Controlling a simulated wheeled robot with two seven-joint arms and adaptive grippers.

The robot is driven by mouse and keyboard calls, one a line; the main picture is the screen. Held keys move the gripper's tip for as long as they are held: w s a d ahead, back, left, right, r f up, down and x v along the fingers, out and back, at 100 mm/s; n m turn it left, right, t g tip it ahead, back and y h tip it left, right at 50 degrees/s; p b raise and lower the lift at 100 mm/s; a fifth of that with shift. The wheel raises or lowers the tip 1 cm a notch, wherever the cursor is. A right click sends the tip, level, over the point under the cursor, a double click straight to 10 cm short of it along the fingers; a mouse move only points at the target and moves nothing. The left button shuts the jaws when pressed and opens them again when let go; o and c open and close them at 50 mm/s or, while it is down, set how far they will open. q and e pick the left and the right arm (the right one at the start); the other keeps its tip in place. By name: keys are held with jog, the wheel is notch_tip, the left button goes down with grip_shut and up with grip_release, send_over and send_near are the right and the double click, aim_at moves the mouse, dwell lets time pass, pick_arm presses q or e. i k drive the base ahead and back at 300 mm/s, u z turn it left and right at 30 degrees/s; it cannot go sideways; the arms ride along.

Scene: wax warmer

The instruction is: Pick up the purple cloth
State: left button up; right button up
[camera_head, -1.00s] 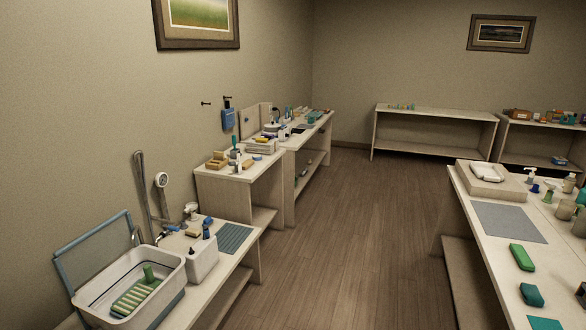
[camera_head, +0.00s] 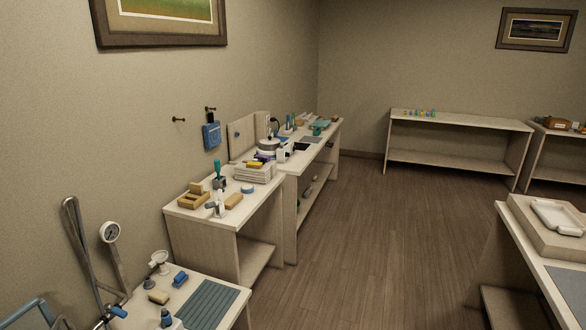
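I cannot make out a purple cloth with certainty. A small dark purple patch (camera_head: 263,157) shows by the stack of folded white cloths (camera_head: 257,174) on the middle left table, with a yellow item (camera_head: 255,164) on top of the stack. It is too small to tell whether the patch is cloth. Neither of my grippers is in view.
Tables line the left wall: a near one with a grey ribbed mat (camera_head: 207,304), a middle one with a wooden box (camera_head: 194,199), and a far one (camera_head: 318,146). A bare-fronted shelf table (camera_head: 460,124) stands at the back. The wooden floor (camera_head: 380,240) between is clear.

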aim_at(259, 156)
jog(key=i, duration=2.2)
jog(key=u, duration=0.4)
